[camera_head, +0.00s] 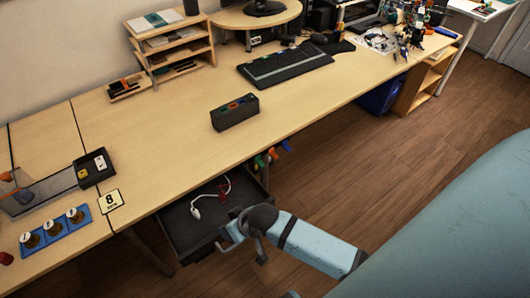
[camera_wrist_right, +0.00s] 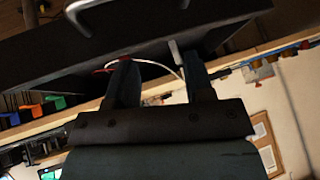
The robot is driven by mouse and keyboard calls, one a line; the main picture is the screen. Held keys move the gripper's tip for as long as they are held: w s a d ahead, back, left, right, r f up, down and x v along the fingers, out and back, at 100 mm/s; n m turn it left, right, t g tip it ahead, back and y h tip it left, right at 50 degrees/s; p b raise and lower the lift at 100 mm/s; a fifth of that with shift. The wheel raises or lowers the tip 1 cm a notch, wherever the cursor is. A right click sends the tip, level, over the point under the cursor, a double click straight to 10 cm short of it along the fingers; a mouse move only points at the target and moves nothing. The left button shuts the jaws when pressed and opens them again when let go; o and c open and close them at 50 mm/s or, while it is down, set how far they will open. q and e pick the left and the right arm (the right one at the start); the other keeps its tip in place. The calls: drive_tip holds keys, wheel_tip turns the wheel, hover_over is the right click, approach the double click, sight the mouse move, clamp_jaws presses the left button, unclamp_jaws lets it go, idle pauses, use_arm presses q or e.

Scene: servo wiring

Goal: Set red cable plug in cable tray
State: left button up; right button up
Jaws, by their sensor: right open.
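A dark open tray (camera_head: 180,238) sits under the desk's front edge, with a wire handle at its front. A white cable (camera_head: 207,196) lies in it, with a white end piece at its left. A small red plug (camera_head: 224,186) shows at the cable's right; a red part also shows in the right wrist view (camera_wrist_right: 110,64), beside the left finger's tip. The white cable (camera_wrist_right: 155,64) passes behind the fingers there. My right gripper (camera_head: 232,232) is open over the tray's front right part, its fingers (camera_wrist_right: 152,58) apart. Whether it touches the plug is unclear. My left gripper is out of view.
Orange, green and blue clips (camera_head: 272,155) hang at the desk edge right of the tray. A dark box with coloured slots (camera_head: 234,112) stands on the desk above. A blue holder (camera_head: 54,230) and a small black tray (camera_head: 94,168) are at left.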

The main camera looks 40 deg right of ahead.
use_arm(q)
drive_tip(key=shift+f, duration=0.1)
use_arm(e)
drive_tip(key=s+d+r+t, duration=0.1)
drive_tip(key=s+d+t, duration=0.3)
drive_tip(key=s, duration=0.6)
drive_tip(key=shift+s+d+r+n+h, duration=0.2)
drive_tip(key=shift+d+n+h, duration=0.1)
